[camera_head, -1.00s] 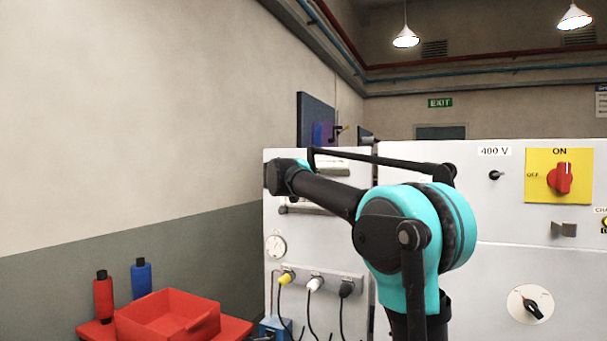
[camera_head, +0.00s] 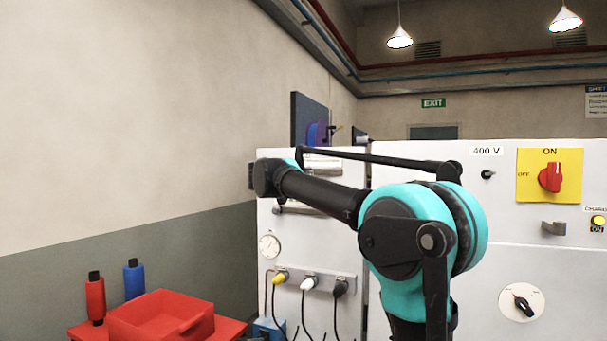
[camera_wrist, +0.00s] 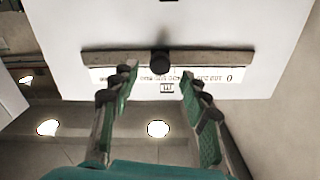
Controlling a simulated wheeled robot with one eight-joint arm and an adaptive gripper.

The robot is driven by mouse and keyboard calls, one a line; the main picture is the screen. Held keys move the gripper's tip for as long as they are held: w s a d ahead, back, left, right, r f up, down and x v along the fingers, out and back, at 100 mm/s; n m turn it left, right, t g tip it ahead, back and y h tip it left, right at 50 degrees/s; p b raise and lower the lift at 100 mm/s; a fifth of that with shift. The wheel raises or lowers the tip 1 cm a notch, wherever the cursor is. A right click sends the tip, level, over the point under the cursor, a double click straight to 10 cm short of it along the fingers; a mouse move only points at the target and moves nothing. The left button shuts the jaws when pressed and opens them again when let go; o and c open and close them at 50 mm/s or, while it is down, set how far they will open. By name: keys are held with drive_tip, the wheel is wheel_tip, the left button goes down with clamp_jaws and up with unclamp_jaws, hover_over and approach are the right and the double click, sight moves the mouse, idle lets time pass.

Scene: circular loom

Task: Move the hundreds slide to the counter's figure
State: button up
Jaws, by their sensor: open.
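In the wrist view, a black round knob (camera_wrist: 160,62) sits near the middle of a long grey-brown rail (camera_wrist: 215,58) on a white panel. No counter figure is readable. In the head view my arm hides part of the panel, and the gripper is not visible.
Several plugs with cables (camera_head: 308,283) hang below my arm. A red tray (camera_head: 160,315) and two bobbins stand at lower left.

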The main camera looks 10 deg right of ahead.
drive_tip(key=v, duration=0.8)
